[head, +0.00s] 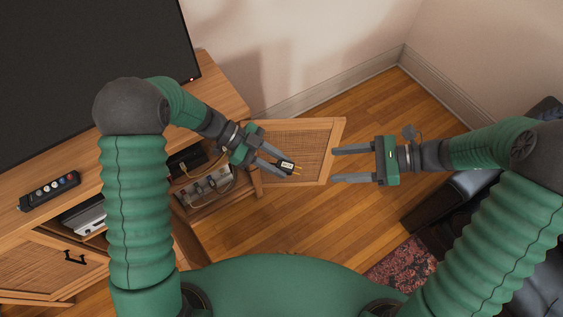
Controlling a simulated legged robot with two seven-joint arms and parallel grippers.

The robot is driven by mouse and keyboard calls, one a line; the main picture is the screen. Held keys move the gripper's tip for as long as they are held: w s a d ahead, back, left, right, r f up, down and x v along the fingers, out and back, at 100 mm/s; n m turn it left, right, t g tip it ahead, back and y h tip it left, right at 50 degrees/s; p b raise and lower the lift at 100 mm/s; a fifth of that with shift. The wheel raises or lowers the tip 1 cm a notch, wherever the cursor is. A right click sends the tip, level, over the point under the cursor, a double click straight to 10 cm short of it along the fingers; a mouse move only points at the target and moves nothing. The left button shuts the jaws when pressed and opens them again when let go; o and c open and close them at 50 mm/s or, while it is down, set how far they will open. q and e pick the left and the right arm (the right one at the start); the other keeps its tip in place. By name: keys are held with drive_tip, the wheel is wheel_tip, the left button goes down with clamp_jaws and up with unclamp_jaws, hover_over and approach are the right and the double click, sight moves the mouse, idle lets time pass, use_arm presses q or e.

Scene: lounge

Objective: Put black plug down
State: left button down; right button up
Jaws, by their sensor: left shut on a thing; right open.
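The black plug (287,166) is a small black block with a pale label and metal prongs pointing right. My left gripper (284,165) is shut on it and holds it in front of the open cabinet door. My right gripper (334,164) is open and empty, to the right of the plug and apart from it, with its fingers pointing left.
Sockets and cables (207,187) show inside. Wooden floor (395,115) is clear; a dark sofa (440,205) stands at right.

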sight(288, 162)
use_arm(q)
drive_tip(key=w+d+f+m+g, duration=0.2)
drive_tip(key=shift+w+f+y, duration=0.15)
drive_tip(key=shift+f+y, duration=0.2)
drive_tip(key=shift+y, duration=0.05)
drive_tip(key=shift+d+f+m+g, duration=0.15)
drive_tip(key=shift+m+g, duration=0.15)
use_arm(e)
drive_tip(key=s+d+f+m+t+h, duration=0.1)
drive_tip(key=s+d+f+m+t, duration=0.1)
drive_tip(key=s+f+m+t, duration=0.25)
drive_tip(key=w+x, duration=0.2)
drive_tip(key=x, duration=1)
drive_tip(key=shift+d+r+t, duration=0.2)
drive_tip(key=shift+t, duration=0.25)
drive_tip(key=shift+w, duration=0.15)
clamp_jaws()
use_arm(q)
drive_tip(key=c, duration=1)
unclamp_jaws()
